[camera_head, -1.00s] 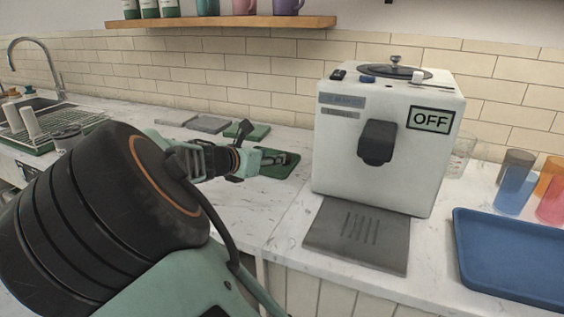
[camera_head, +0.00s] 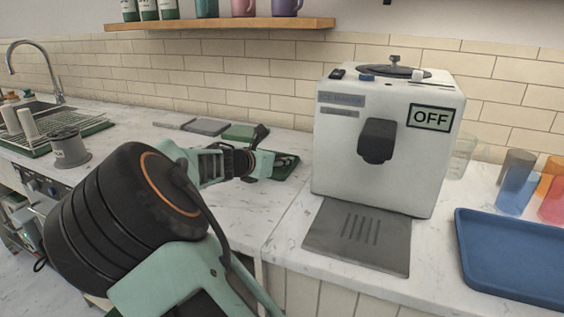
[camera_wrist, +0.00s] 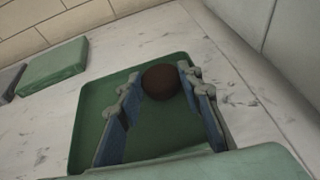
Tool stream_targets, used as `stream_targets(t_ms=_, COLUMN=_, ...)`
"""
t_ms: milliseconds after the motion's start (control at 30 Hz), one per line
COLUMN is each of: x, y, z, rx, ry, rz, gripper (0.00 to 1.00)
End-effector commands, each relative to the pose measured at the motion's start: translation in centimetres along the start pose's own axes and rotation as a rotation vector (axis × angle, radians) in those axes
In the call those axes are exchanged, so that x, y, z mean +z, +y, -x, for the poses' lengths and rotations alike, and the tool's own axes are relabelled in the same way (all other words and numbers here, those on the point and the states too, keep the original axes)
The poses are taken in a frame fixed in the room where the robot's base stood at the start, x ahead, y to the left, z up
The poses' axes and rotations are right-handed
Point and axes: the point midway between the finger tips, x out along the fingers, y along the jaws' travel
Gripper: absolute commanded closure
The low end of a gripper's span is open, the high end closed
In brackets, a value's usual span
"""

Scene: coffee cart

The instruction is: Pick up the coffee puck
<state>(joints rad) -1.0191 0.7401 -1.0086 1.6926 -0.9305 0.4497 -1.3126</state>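The coffee puck (camera_wrist: 161,82) is a dark brown round piece on a green tray (camera_wrist: 92,100), seen in the wrist view near the tray's far edge. My gripper (camera_wrist: 158,85) is open, with one blue-padded finger on each side. The puck lies ahead, at the tips and nearer the right finger; I cannot tell whether that finger touches it. In the head view my gripper (camera_head: 278,166) is over the green tray (camera_head: 290,174), left of the white machine, and the puck is not clearly visible there.
The white machine (camera_head: 350,170) with an "OFF" sign stands close to the right of my gripper. Green and grey flat blocks (camera_head: 239,132) lie behind it. A blue tray (camera_head: 515,260) and coloured cups (camera_head: 516,190) are farther right. Counter is clear in front of the tray.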

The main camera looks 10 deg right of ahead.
Motion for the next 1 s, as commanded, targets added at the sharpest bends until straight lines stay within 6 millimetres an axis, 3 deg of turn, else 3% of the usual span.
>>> stream_targets(t_ms=333, x=0.6, y=0.0, z=0.3, rx=0.001, ry=0.0, rz=-0.002, gripper=0.83)
stream_targets(t_ms=700, x=7.2, y=0.0, z=2.9, rx=0.001, ry=0.0, rz=-0.005, gripper=0.83)
stream_targets(t_ms=1000, x=9.3, y=0.0, z=3.9, rx=0.0, ry=0.001, rz=0.0, gripper=0.83)
